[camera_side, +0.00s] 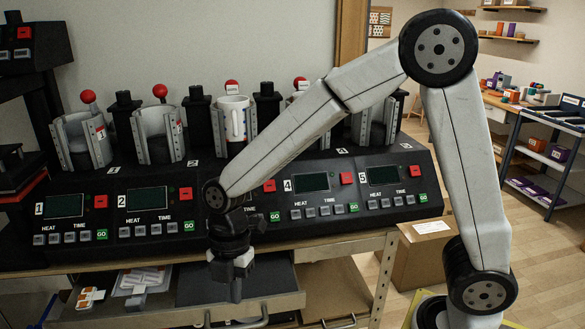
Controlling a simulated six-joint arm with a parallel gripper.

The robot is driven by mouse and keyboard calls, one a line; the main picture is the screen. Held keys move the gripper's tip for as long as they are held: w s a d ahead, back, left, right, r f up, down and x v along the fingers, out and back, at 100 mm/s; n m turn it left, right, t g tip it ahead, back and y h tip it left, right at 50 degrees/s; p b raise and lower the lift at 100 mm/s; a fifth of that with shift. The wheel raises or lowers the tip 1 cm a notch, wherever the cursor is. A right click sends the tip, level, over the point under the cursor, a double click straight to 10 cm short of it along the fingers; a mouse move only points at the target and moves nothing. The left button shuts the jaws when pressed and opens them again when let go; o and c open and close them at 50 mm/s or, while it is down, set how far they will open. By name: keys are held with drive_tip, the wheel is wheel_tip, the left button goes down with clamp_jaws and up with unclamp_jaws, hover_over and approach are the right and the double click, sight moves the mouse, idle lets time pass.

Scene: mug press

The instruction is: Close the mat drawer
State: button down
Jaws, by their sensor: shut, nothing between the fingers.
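The mat drawer (285,303) is pulled out below the press bench, with a dark flat mat (195,287) in it. Its front wall and a bar handle (247,323) show at the bottom edge of the side view. My gripper (234,294) points down, shut and empty, and overlaps the drawer's interior in the picture. I cannot tell whether its tips are inside the drawer or just above it. The gripper hides part of the mat and of the drawer's back.
The mug press (330,215) with several numbered stations stands on the bench above. White and orange packets (90,296) lie left of the mat. Another handle (340,322) shows at lower right. A cardboard box (425,250) stands on the floor right of the bench.

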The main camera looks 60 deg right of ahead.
drive_tip(key=a+n, duration=0.1)
drive_tip(key=n, duration=0.1)
drive_tip(key=a+n, duration=0.1)
drive_tip(key=a, duration=0.1)
drive_tip(key=a+r+n+g, duration=0.1)
drive_tip(key=n, duration=0.1)
drive_tip(key=shift+w+a+n, duration=0.1)
drive_tip(key=shift+a+n, duration=0.15)
drive_tip(key=shift+n, duration=0.05)
drive_tip(key=shift+f, duration=0.1)
drive_tip(key=x, duration=1)
drive_tip(key=shift+w+d+r, duration=0.2)
drive_tip(key=shift+w+d, duration=0.45)
drive_tip(key=shift+w+d+r, duration=0.25)
drive_tip(key=shift+w+d, duration=0.4)
drive_tip(key=shift+w, duration=0.05)
